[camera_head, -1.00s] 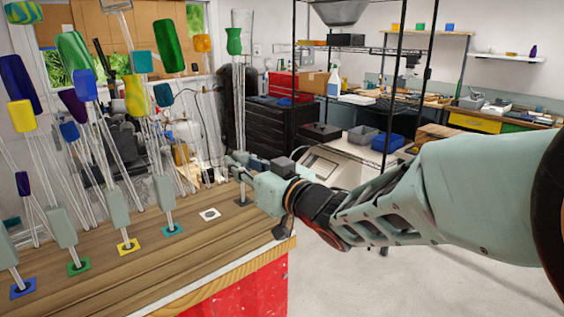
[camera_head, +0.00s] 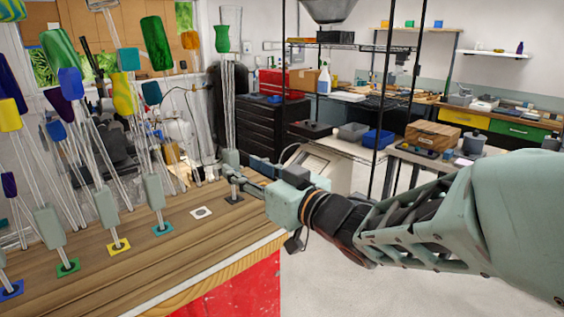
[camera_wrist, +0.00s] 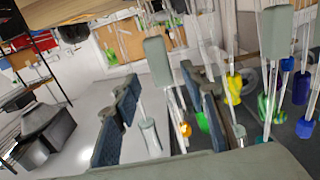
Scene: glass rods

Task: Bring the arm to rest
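My gripper (camera_head: 250,174) is at the right end of the wooden bench (camera_head: 150,268), low beside the rod with the green vase-shaped top (camera_head: 222,39). That rod stands upright at a dark square plate (camera_head: 233,199) and has a grey-green block low on its stem (camera_head: 231,159). In the wrist view my gripper (camera_wrist: 160,85) has its two dark pads wide apart, with a clear rod and a grey cylinder between or just beyond them. I cannot tell the exact gap to the rod. My arm stretches in from the right.
Several tilted glass rods with coloured tops stand on the left of the bench, at blue, green (camera_head: 68,266), yellow (camera_head: 118,246) and teal plates. A white plate (camera_head: 202,212) shows no rod on it. A black shelf rack (camera_head: 350,45) and drawer cabinet stand behind. Floor at right is clear.

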